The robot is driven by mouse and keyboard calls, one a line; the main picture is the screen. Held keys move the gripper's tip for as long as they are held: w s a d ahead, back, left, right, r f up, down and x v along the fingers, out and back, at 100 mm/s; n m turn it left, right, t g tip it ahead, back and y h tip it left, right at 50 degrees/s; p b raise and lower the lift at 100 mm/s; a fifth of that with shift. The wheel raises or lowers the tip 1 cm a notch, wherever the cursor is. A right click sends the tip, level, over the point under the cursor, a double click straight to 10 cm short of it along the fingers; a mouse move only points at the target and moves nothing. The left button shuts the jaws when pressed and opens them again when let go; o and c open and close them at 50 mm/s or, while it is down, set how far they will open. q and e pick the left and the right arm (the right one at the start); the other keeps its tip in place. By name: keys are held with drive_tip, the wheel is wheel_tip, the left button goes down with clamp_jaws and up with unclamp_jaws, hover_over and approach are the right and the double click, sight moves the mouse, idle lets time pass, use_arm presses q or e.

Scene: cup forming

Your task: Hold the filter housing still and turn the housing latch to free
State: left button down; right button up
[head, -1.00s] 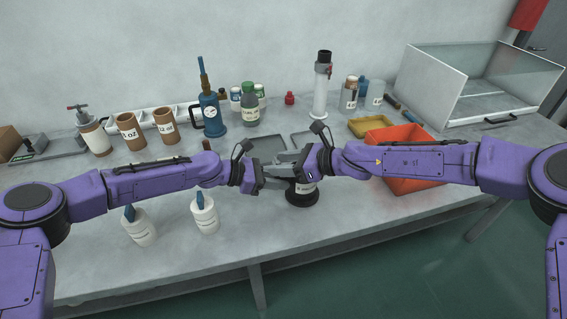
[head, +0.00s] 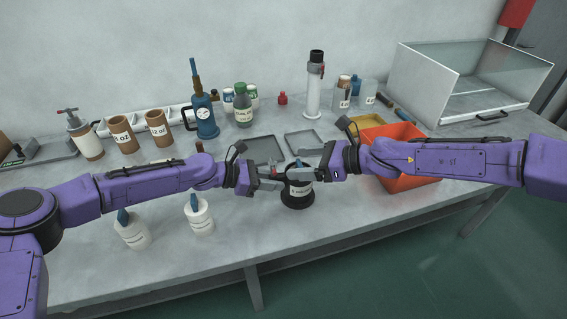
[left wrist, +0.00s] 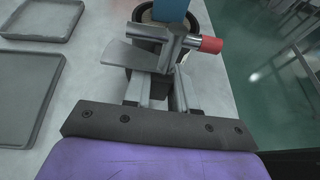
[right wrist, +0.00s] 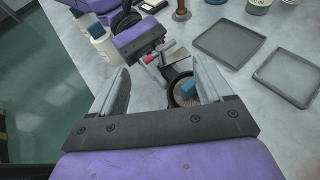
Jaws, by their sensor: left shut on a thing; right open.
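The filter housing (head: 298,191) stands upright on the table, dark with a pale label and a wide black base. A blue paddle-shaped piece (right wrist: 187,88) is on its top, possibly the housing latch. My left gripper (head: 280,177) is shut at the housing's left side; the exact contact is partly hidden. A grey metal bar with a red end (left wrist: 205,44) lies across its fingertips in the left wrist view. My right gripper (head: 325,174) is open at the housing's upper right. In the right wrist view the housing shows between its spread fingers (right wrist: 165,85), apart from them.
Two white jars with blue tops (head: 199,215) stand at front left. Grey trays (head: 265,149) lie behind the housing, and an orange bin (head: 405,183) stands to the right. Bottles, brown cups and a blue pump (head: 203,117) line the back.

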use_arm(q)
drive_tip(key=shift+r, duration=0.1)
use_arm(e)
drive_tip(key=v, duration=0.4)
drive_tip(key=shift+s+d+r, duration=0.1)
drive_tip(key=shift+s+d, duration=0.05)
drive_tip(key=shift+d, duration=0.15)
use_arm(q)
drive_tip(key=c, duration=0.8)
unclamp_jaws()
